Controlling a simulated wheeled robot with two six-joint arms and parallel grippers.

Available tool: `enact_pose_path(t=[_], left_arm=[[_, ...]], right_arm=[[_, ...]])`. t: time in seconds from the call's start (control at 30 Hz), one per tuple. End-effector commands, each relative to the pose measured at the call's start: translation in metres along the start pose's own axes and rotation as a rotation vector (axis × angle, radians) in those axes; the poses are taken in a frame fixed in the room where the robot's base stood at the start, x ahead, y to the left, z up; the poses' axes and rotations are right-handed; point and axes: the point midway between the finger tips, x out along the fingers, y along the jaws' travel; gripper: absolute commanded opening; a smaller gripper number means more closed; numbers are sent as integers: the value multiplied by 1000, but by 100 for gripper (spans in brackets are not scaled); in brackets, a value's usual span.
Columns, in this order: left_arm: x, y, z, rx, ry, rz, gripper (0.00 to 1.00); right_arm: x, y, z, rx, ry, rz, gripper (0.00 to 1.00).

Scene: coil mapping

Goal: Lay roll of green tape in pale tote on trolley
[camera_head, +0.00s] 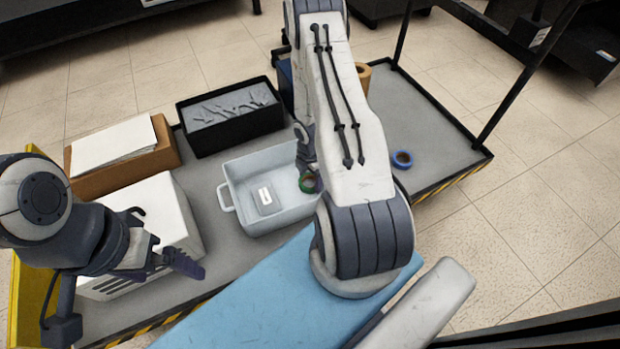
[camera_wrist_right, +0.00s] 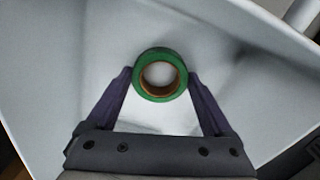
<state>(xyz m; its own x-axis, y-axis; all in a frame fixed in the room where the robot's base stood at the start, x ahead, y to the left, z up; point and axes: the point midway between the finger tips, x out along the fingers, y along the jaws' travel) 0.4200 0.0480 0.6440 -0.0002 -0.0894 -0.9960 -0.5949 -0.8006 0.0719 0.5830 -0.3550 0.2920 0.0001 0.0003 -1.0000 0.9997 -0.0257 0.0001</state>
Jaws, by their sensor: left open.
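The roll of green tape (camera_head: 310,183) shows just left of my right arm in the head view, over the right part of the pale tote (camera_head: 277,224). In the right wrist view the green roll (camera_wrist_right: 140,86) sits between the two fingertips of my right gripper (camera_wrist_right: 161,76), which touch its sides, with the pale tote's inside (camera_wrist_right: 60,70) behind it. I cannot tell whether the roll touches the tote floor. In the head view my right arm hides most of that gripper. My left gripper (camera_head: 165,262) is open and empty over the white box at left.
On the trolley (camera_head: 440,150) stand a black bin of grey pieces (camera_head: 232,137), a cardboard box with white sheets (camera_head: 165,150) and a white slotted box (camera_head: 175,212). A blue tape roll (camera_head: 402,154) lies right of my arm. A tan roll (camera_head: 364,75) is partly hidden.

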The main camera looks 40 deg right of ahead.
Motion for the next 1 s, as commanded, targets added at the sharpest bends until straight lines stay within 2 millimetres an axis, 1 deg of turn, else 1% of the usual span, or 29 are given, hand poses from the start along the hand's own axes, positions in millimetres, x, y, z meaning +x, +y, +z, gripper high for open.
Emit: enact_pose_path(t=[0.27, 0.47, 0.67, 1.0], left_arm=[[-1, 0, 0, 0, 0, 0, 100], [-9, 1, 0, 0, 0, 0, 100], [-33, 2, -2, 0, 0, 0, 100], [-89, 6, -5, 0, 0, 0, 100]], right_arm=[[0, 0, 0, 0, 0, 0, 100], [-9, 0, 0, 1, 0, 0, 100], [-33, 0, 0, 1, 0, 0, 100], [-90, 0, 0, 0, 0, 0, 100]])
